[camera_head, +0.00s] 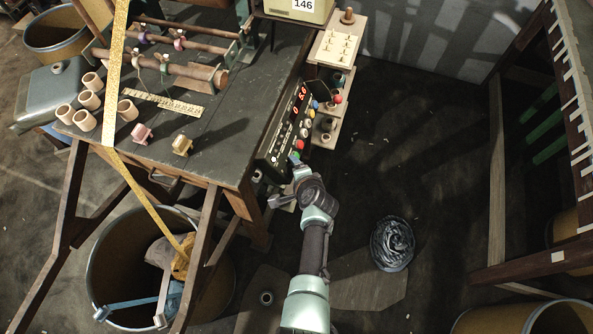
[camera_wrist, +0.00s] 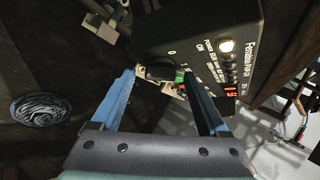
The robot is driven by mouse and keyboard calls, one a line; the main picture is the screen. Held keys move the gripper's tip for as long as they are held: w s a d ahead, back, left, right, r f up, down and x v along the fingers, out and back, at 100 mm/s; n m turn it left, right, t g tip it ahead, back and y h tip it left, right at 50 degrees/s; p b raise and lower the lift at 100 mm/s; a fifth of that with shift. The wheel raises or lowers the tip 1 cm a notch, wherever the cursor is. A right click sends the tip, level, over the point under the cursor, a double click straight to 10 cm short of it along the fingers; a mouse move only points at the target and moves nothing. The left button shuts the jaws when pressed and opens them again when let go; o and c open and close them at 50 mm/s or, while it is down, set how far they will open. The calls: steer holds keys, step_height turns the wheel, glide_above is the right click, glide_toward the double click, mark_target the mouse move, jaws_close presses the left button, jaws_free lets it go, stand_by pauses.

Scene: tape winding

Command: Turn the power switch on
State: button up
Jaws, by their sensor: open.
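The black control box (camera_head: 288,128) is mounted at the right edge of the workbench, with a lit red display, colored buttons and lamps. In the wrist view the box (camera_wrist: 195,22) shows printed labels and a round whitish lamp (camera_wrist: 226,45). A dark protruding part (camera_wrist: 160,72), which looks like the power switch, lies between my fingertips, with a green patch beside it. Its on or off position is unclear. My gripper (camera_head: 297,162) is at the near lower end of the box. In the wrist view my gripper (camera_wrist: 159,75) is open, its blue fingers apart; contact with the switch is unclear.
The workbench (camera_head: 235,135) carries wooden spools (camera_head: 87,121), small clamps and a yellow ruler strip (camera_head: 165,102). A large bin (camera_head: 100,270) stands below it. A dark coil (camera_head: 392,243) lies on the floor to the right of my arm. The floor beyond is mostly clear.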

steer(key=shift+r, duration=0.1)
steer(key=p+v, duration=0.5)
steer(key=v, duration=0.7)
steer(key=shift+s+r, duration=0.25)
steer(key=shift+s, duration=0.05)
